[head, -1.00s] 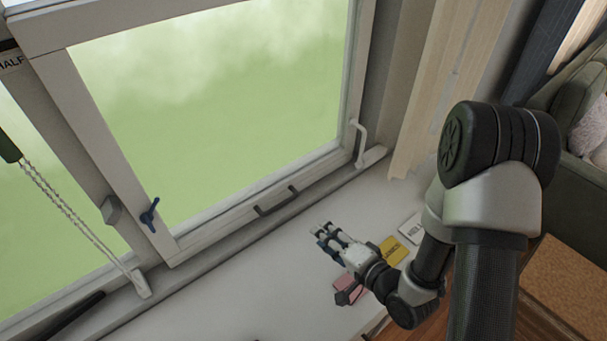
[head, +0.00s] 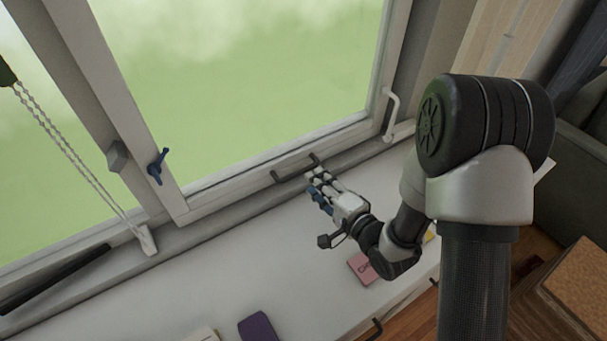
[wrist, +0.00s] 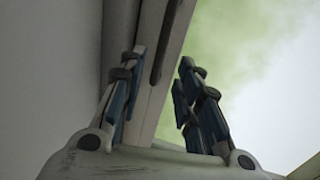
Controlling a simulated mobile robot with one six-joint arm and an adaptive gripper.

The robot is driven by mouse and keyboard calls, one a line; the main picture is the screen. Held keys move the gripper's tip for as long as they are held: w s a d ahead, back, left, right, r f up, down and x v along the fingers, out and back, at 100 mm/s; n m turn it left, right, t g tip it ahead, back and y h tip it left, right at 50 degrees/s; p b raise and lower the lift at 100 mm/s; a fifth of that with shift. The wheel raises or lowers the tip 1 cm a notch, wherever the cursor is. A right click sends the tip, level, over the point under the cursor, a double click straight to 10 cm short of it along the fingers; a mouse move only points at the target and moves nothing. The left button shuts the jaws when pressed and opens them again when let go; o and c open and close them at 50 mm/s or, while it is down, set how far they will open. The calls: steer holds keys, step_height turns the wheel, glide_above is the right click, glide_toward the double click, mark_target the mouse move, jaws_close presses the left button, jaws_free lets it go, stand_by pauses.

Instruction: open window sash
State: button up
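The window sash (head: 185,201) has a pale frame around a large pane with green outside. It looks shut or nearly so; I cannot tell which. A dark bar handle (head: 295,167) sits on its bottom rail, and a dark bar also shows on the rail in the wrist view (wrist: 165,45). A blue latch lever (head: 157,167) is on the sash's left side. My gripper (head: 313,180) is open just below the bar handle. In the wrist view my gripper's fingers (wrist: 162,65) are apart, with the pale rail between or beyond them. Contact cannot be told.
A white curved handle (head: 391,115) is at the frame's right. A beaded cord (head: 75,155) hangs at left. A black bar (head: 55,280) lies on the sill. A pink card (head: 362,268) and a purple item (head: 258,327) lie on the white surface (head: 200,290), which is otherwise mostly clear.

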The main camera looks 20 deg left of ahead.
mark_target(305, 171)
steer(key=b+x, duration=0.1)
steer(key=x, duration=0.6)
steer(key=shift+w+a+f, duration=0.1)
steer(key=shift+w+a, duration=0.05)
steer(key=shift+w, duration=0.1)
steer(key=shift+c, duration=0.2)
jaws_close()
